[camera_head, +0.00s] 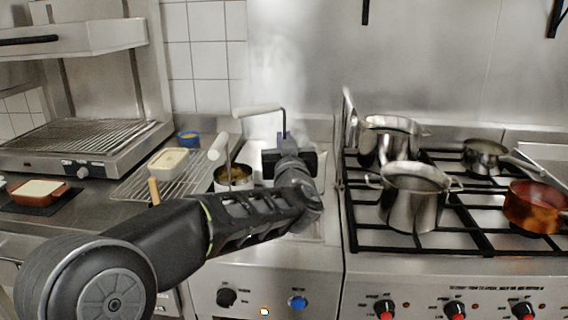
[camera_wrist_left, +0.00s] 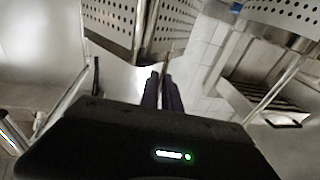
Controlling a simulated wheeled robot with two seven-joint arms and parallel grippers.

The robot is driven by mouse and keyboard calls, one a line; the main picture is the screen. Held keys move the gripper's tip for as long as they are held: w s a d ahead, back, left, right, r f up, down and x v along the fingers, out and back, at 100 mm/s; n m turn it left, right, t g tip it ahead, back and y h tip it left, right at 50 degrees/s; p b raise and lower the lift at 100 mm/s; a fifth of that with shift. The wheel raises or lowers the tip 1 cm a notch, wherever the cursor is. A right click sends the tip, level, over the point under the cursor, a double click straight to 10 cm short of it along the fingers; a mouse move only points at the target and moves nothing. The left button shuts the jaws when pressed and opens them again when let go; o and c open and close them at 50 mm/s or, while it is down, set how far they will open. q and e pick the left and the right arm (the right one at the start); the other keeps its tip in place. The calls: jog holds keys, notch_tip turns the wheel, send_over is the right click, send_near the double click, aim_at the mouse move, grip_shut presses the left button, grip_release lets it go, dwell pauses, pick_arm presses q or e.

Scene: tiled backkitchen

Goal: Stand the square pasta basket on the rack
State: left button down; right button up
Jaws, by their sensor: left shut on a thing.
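My left gripper (camera_head: 285,137) is over the steaming cooker, shut on a thin handle rod. A white handle grip (camera_head: 258,110) joins a dark bent rod at the gripper. In the left wrist view my fingers (camera_wrist_left: 164,90) are closed near a perforated steel basket with flat walls and a corner (camera_wrist_left: 115,28), which seems to be the square pasta basket. In the head view its body is hidden behind my arm. The wire rack (camera_head: 190,187) lies left of the cooker, partly hidden by my arm. My right gripper is not in view.
A second white handle (camera_head: 218,146) stands by a round vessel with brown contents (camera_head: 233,177). A cream-filled tray (camera_head: 168,160) sits on the rack's back part, near a blue bowl (camera_head: 189,139). Another perforated basket (camera_wrist_left: 285,18) shows. Steel pots (camera_head: 415,198) stand on the stove at right.

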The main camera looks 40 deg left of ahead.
pick_arm(q)
jog(key=shift+r, duration=0.1)
jog(key=shift+f+b, duration=0.6)
jog(key=shift+f, duration=1.9)
jog(key=shift+f, duration=0.2)
jog(key=c, duration=1.6)
grip_release()
jog(key=shift+o, duration=0.2)
jog(key=shift+r, duration=0.15)
jog(key=v, duration=1.2)
